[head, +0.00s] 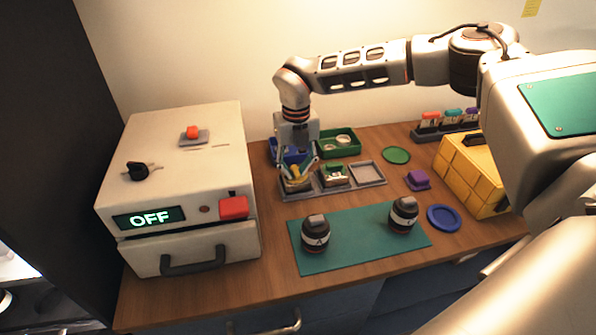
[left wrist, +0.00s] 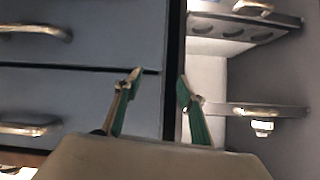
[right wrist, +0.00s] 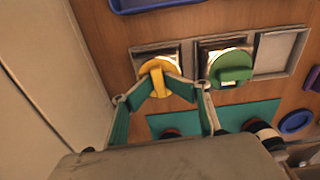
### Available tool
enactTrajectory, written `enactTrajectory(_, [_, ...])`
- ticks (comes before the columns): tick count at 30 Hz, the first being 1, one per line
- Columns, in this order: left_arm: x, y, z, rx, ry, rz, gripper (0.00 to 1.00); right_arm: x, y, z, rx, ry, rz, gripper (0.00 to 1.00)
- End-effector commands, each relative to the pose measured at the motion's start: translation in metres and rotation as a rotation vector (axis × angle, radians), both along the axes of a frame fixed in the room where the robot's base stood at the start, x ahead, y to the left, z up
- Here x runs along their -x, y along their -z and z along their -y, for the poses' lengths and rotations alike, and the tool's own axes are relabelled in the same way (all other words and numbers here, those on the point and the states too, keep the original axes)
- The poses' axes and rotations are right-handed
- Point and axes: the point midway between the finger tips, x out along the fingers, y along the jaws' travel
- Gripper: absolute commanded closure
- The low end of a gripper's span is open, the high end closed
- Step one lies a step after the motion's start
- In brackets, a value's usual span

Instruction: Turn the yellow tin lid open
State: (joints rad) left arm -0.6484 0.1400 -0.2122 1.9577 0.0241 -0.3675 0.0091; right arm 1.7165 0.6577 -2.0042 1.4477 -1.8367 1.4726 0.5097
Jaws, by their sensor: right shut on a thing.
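The yellow tin lid (right wrist: 158,68), round with a raised bar handle, sits on a tin in the left compartment of a grey tray (right wrist: 243,93). It shows partly behind the fingers in the head view (head: 294,172). My right gripper (right wrist: 167,88) reaches down from above, its fingertips closed on the yellow bar handle. In the head view the right gripper (head: 298,169) is over that tin. The tin body is mostly hidden. My left gripper (left wrist: 159,84) is open and empty, in front of grey drawers in the left wrist view.
A green-lidded tin (head: 335,173) stands in the middle compartment; the right compartment is empty. Blue (head: 287,153) and green (head: 338,142) bins are behind. Two dark jars (head: 316,236) stand on a teal mat (head: 350,246). A white box (head: 185,170) reading OFF is at left.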

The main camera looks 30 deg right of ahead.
Motion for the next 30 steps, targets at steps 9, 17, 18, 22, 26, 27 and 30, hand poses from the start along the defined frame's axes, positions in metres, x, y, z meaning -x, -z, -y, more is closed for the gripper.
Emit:
enactTrajectory(9, [-0.003, -0.035, 0.0, 0.001, 0.0, 0.008, 0.6, 0.003, 0.001, -0.001, 0.002, -0.312, -0.009, 0.74])
enactTrajectory(17, [-0.004, -0.05, 0.001, 0.003, 0.001, 0.014, 0.6, 0.004, 0.004, -0.001, 0.001, -0.493, -0.009, 0.74])
enactTrajectory(18, [-0.004, -0.05, 0.001, 0.003, 0.001, 0.014, 0.6, 0.004, 0.004, -0.001, 0.001, -0.499, -0.009, 0.74])
enactTrajectory(22, [-0.004, -0.048, 0.001, 0.003, 0.001, 0.014, 0.6, 0.004, 0.005, -0.001, 0.0, -0.499, -0.01, 0.74])
enactTrajectory(26, [-0.003, -0.048, 0.0, 0.001, 0.0, 0.009, 0.6, 0.004, 0.005, -0.002, -0.001, -0.51, -0.011, 0.73])
enactTrajectory(27, [-0.002, -0.049, 0.0, 0.001, 0.001, 0.007, 0.6, 0.005, 0.004, -0.002, -0.001, -0.53, -0.012, 0.73])
enactTrajectory(30, [0.0, -0.056, 0.0, 0.0, 0.0, 0.0, 0.6, 0.005, 0.002, -0.002, -0.002, -0.626, -0.013, 0.72])
